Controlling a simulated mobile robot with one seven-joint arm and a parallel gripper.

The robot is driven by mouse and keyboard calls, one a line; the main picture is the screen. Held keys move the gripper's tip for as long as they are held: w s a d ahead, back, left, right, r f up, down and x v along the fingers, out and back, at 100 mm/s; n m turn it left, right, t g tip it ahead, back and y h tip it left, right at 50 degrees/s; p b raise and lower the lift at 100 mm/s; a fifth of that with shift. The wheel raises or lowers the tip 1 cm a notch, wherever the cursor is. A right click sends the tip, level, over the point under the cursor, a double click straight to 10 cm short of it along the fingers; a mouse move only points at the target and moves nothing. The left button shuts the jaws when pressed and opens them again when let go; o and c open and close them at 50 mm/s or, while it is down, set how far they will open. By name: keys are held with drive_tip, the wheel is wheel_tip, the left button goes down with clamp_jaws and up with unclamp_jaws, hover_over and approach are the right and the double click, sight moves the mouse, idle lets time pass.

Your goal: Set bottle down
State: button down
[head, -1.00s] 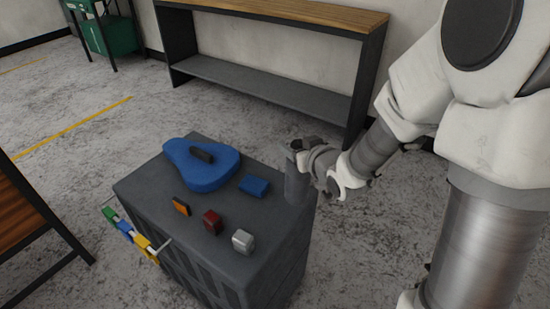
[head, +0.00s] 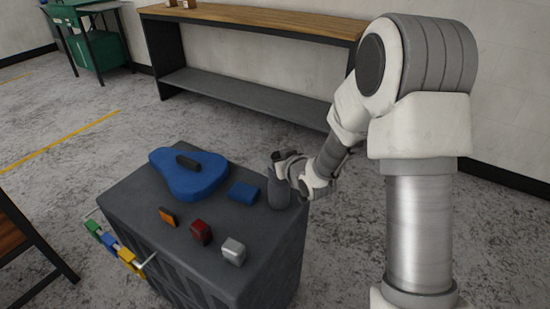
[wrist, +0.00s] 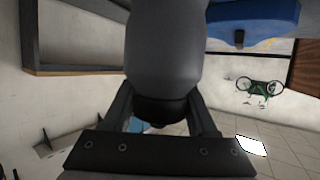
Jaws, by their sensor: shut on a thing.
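A dark grey bottle (head: 279,196) is upright at the right back corner of the dark grey cabinet top (head: 140,194). Its base looks at or very near the surface; I cannot tell whether it touches. My gripper (head: 281,163) is shut on the narrow upper part of the bottle. In the wrist view the bottle's grey body (wrist: 166,45) fills the upper middle, with its dark neck between the two fingers of my gripper (wrist: 163,108). The bottle hides its own base there.
A blue saddle-shaped piece (head: 190,176), a blue block (head: 243,192), an orange piece (head: 168,217), a red block (head: 201,232) and a silver block (head: 233,251) lie on the cabinet. A wood-topped bench (head: 255,22) stands behind. A brown table (head: 12,235) is at left.

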drive_tip(key=shift+f+b, duration=0.2)
drive_tip(key=shift+b, duration=0.1)
drive_tip(key=shift+c, duration=1)
unclamp_jaws()
drive_tip(key=shift+r, duration=0.15)
